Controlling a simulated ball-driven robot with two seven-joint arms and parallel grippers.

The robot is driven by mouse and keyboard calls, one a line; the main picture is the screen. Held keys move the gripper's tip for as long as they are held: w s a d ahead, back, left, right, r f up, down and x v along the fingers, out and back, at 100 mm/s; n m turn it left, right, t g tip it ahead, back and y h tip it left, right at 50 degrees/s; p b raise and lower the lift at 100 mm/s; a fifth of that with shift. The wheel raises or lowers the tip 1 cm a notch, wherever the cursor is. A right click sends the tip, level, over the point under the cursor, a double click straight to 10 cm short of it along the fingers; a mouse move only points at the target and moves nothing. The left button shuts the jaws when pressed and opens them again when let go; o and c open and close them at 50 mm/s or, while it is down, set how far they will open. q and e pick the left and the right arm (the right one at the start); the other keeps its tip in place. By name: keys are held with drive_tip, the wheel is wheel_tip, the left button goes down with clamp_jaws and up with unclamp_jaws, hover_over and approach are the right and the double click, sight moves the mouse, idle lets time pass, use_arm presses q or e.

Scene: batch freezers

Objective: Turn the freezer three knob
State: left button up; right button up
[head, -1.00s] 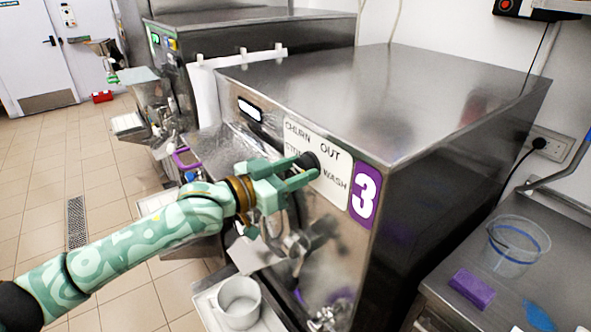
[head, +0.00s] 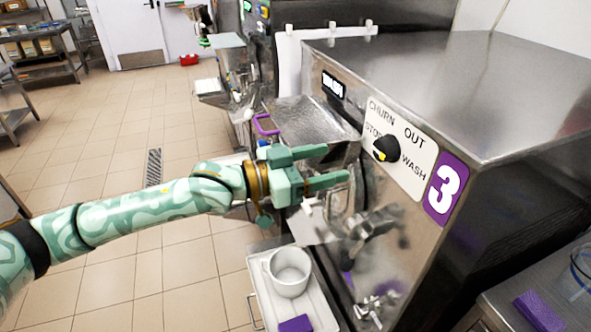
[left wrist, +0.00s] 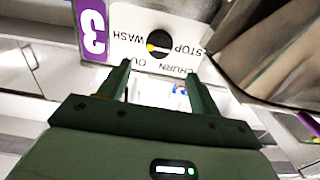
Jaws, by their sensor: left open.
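The freezer three knob (head: 387,149) is a round black knob with a yellow mark. It sits on a white label plate (head: 405,180) reading CHURN, OUT, STOP and WASH, beside a purple 3 sign (head: 445,189). My left gripper (head: 336,164) is open and empty. Its fingers point at the panel, and the tips are left of the knob and apart from it in the head view. In the left wrist view the knob (left wrist: 159,43) shows upside down, beyond the gap between the fingertips (left wrist: 157,72). Which label the knob points to is hard to tell. My right gripper is not in view.
Below the knob are the freezer's outlet and tap (head: 372,306). A white cup (head: 290,272) stands on a tray (head: 262,300) with a purple block (head: 296,324). A steel counter (head: 500,305) is at the lower right. Open tiled floor lies to the left.

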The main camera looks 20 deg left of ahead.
use_arm(q)
drive_tip(key=v, duration=0.5)
drive_tip(key=shift+s+a, duration=0.2)
drive_tip(key=shift+a, duration=0.1)
